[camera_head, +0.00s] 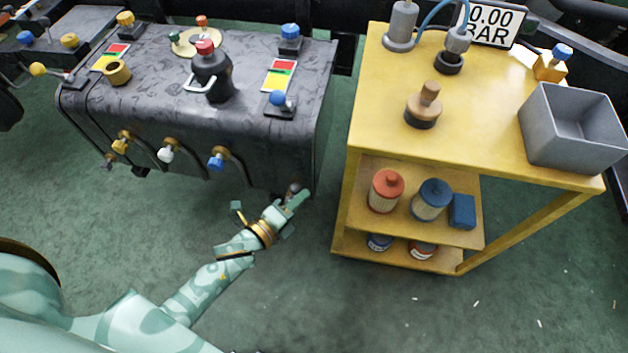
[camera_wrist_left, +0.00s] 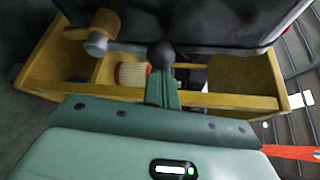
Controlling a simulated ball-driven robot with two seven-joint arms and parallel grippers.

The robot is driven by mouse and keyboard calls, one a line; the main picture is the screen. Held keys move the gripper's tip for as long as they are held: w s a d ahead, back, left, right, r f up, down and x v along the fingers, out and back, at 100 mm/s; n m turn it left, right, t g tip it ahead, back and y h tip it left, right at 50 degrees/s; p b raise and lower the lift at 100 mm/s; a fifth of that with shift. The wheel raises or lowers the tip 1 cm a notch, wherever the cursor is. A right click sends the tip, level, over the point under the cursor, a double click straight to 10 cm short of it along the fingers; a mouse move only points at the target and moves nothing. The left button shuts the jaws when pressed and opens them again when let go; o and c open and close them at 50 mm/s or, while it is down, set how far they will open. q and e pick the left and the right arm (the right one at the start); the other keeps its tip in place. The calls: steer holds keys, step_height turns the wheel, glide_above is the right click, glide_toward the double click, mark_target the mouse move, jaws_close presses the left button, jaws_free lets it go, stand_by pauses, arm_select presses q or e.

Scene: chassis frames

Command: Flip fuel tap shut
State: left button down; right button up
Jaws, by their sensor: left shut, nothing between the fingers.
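The dark grey tank (camera_head: 150,95) stands at the upper left in the head view, with taps along its near side. A tap lever with a dark ball knob (camera_wrist_left: 160,54) shows in the left wrist view. The lever runs left to a brownish tap body (camera_wrist_left: 106,22). My left gripper (camera_head: 299,197) is shut and empty low by the tank's right front corner. In the wrist view its fingers (camera_wrist_left: 163,88) reach up to the ball knob; I cannot tell whether they touch it. The gripper partly hides the tap in the head view. My right gripper is out of view.
Yellow, white (camera_head: 167,153) and blue (camera_head: 217,161) knobbed taps sit left of the gripper. A yellow shelved cart (camera_head: 370,110) stands close to its right, holding filters and a grey bin (camera_head: 555,147). Green floor lies open in front.

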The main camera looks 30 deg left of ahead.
mark_target(291, 189)
arm_select(q)
steer(key=shift+s+a+r+n+h, duration=0.2)
steer(key=shift+a+r+n+h, duration=0.1)
steer(key=shift+a+n, duration=0.25)
steer(key=shift+s+a+p, duration=0.2)
steer(key=shift+a, duration=0.4)
steer(key=shift+s+a+p, duration=0.15)
steer(key=shift+a, duration=0.4)
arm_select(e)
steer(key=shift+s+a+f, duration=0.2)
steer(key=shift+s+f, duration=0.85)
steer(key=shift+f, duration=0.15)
arm_select(q)
steer(key=shift+d+r, duration=0.1)
steer(key=shift+r, duration=0.1)
